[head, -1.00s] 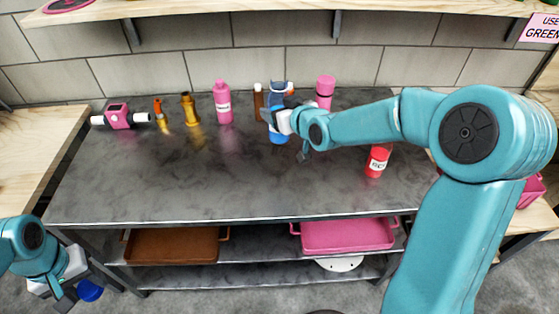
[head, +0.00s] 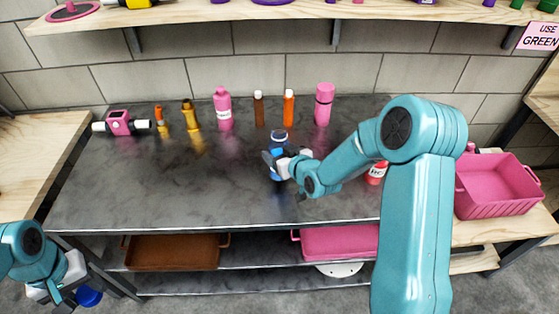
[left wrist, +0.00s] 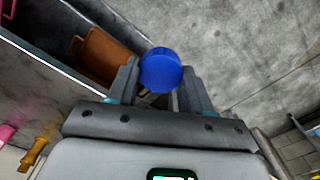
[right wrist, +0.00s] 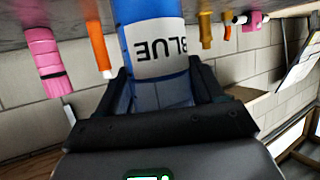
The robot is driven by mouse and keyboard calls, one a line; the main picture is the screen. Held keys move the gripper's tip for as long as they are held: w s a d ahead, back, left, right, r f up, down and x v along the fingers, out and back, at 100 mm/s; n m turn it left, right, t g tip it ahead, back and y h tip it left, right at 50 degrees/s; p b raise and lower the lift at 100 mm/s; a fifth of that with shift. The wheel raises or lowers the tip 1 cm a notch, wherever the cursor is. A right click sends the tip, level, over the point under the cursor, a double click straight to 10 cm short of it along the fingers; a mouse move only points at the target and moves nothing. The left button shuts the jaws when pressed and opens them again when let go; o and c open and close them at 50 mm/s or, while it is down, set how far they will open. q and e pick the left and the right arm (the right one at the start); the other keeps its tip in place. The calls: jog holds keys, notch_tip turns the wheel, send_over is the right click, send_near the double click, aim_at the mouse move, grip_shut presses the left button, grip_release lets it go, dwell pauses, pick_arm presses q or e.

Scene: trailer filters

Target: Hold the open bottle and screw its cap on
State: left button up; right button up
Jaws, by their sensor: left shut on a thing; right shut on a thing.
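The blue bottle (head: 279,143) with a white label is held upright by my right gripper (head: 276,163) over the middle of the table. In the right wrist view the blue bottle (right wrist: 152,25) shows its label reading BLUE, upside down, between the shut fingers of the right gripper (right wrist: 160,88). Its top is out of that view. The blue cap (head: 89,297) is at the lower left, in front of the table, held by my left gripper (head: 72,292). In the left wrist view the blue cap (left wrist: 160,70) sits between the fingertips of the left gripper (left wrist: 157,82).
Along the back of the table (head: 130,195) stand a pink bottle (head: 222,110), a brown bottle (head: 259,110), an orange bottle (head: 288,108) and a pink flask (head: 323,104). A red bottle (head: 376,173) is right of my right gripper. Trays lie below. The table's left front is clear.

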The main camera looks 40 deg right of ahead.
pick_arm(q)
jog(key=shift+r, duration=0.15)
pick_arm(e)
notch_tip(320, 180, down, 4)
jog(key=shift+r, duration=0.25)
jog(key=shift+r, duration=0.1)
pick_arm(q)
jog(key=shift+f, duration=0.25)
pick_arm(e)
jog(key=shift+f, duration=0.2)
jog(key=o, duration=1.5)
pick_arm(q)
jog(key=shift+r, duration=0.1)
